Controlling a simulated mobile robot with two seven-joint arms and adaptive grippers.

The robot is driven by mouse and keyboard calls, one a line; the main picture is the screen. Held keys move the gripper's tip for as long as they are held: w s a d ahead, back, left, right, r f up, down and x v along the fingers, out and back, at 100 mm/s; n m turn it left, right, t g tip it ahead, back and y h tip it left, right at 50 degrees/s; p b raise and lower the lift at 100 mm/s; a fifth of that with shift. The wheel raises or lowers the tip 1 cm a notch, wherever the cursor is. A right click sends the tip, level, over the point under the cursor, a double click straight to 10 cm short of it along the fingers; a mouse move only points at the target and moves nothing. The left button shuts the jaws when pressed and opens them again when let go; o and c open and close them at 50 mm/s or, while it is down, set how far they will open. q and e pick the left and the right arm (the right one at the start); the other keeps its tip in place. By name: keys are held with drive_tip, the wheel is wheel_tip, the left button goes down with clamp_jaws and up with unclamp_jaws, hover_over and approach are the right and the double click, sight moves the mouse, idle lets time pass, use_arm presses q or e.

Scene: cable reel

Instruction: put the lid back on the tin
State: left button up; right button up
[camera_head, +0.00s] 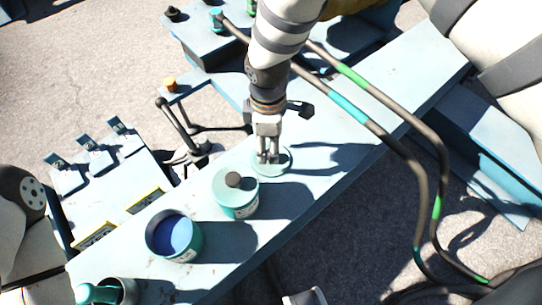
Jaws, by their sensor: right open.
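An open round teal tin (190,248) stands on the pale blue plank, with deep blue showing inside it. Behind it and to the right is a teal tin (240,210) with a pale round top (222,190) and a dark knob (234,180). Farther right, a flat pale teal disc (284,166) lies on the plank; I cannot tell whether it is a loose lid. My right gripper (269,160) points down over this disc, open, its fingertips at or close to the surface. My left gripper is not in view; only part of my left arm shows at the left edge.
The pale blue plank (345,150) runs diagonally, with bare room to the right of the disc. Thick dark hoses (398,143) with green bands curve over its right part. A teal object (97,293) and a cup-like container stand at lower left. Small tabbed plates (97,158) lie left.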

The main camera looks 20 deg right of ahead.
drive_tip(key=f, duration=0.3)
drive_tip(key=shift+s+d+f, duration=0.25)
drive_tip(key=shift+f, duration=0.15)
clamp_jaws()
wheel_tip(320, 180, up, 10)
drive_tip(key=p, duration=0.1)
idle(0.3)
